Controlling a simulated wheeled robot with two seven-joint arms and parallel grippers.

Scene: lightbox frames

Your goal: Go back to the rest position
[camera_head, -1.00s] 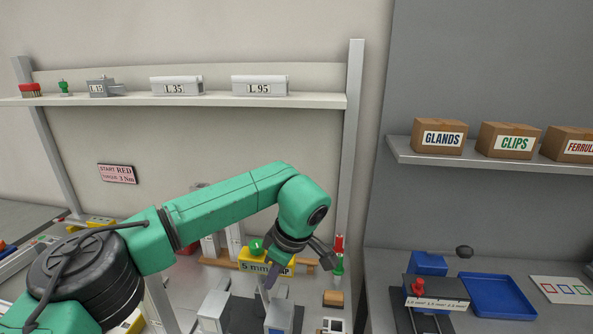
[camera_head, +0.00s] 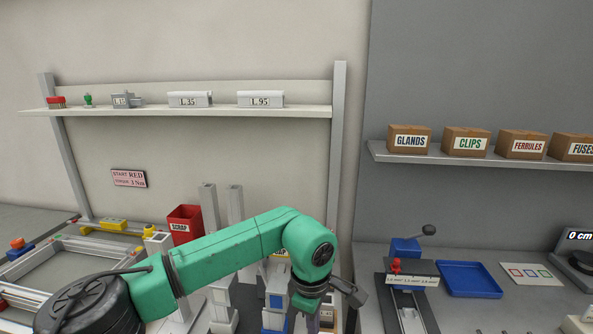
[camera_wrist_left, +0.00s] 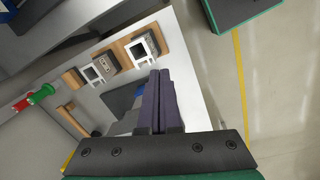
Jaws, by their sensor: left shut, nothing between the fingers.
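My left arm, green with black joints, reaches in from the left in the head view and bends down at the wrist. My left gripper (camera_head: 291,322) hangs low over the bench at the bottom of the head view, partly hidden by its own wrist. In the left wrist view the two dark fingers (camera_wrist_left: 159,76) lie together, shut with nothing between them. Below them are the white bench top, wooden blocks and small grey frames. My right gripper is in neither view.
A wall shelf (camera_head: 225,112) holds several labelled parts above the arm. A red SCRAP bin (camera_head: 185,219) and upright grey posts stand behind the arm. To the right are a blue tray (camera_head: 469,279) and a lever tool (camera_head: 406,250). A metal frame (camera_head: 75,250) lies at left.

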